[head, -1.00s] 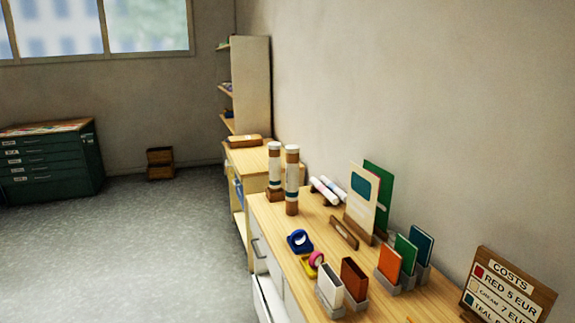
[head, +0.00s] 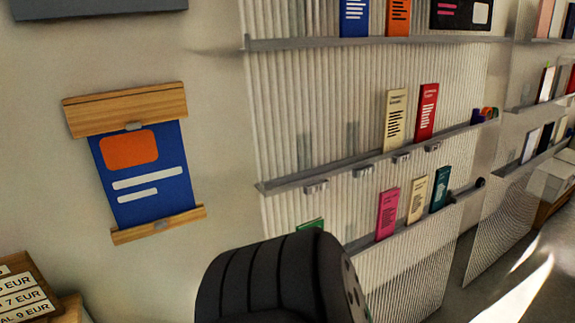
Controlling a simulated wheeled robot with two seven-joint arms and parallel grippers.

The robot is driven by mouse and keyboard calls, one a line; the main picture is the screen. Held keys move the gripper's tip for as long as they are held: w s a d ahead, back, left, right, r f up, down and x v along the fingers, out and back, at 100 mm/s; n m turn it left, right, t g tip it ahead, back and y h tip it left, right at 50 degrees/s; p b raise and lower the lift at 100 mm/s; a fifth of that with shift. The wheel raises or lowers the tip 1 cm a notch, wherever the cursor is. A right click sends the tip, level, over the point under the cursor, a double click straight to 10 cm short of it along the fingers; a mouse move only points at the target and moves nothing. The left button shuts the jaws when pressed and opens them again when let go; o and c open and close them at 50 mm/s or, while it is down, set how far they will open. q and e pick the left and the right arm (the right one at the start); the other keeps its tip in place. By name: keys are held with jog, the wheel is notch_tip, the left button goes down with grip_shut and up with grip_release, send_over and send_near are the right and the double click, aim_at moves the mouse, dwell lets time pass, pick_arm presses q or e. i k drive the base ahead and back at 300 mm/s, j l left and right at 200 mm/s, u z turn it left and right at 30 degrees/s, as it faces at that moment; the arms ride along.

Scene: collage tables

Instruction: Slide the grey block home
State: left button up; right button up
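Neither of my grippers is in the head view. I cannot pick out one thing as the task's grey block. Several small grey pieces sit along the front edge of the middle wall rail (head: 285,184), one of them a grey piece with light markings (head: 315,187). A small dark thing (head: 480,183) sits at the right end of the lower rail; I cannot tell what it is.
A blue poster (head: 150,195) hangs between wooden bars on the left wall. A cream booklet (head: 395,120) and a red booklet (head: 427,112) stand on the middle rail. A pink booklet (head: 387,214) stands on the lower rail. A price sign (head: 22,295) is at lower left.

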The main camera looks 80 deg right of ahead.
aim_at(450, 199)
jog(key=z, duration=3.95)
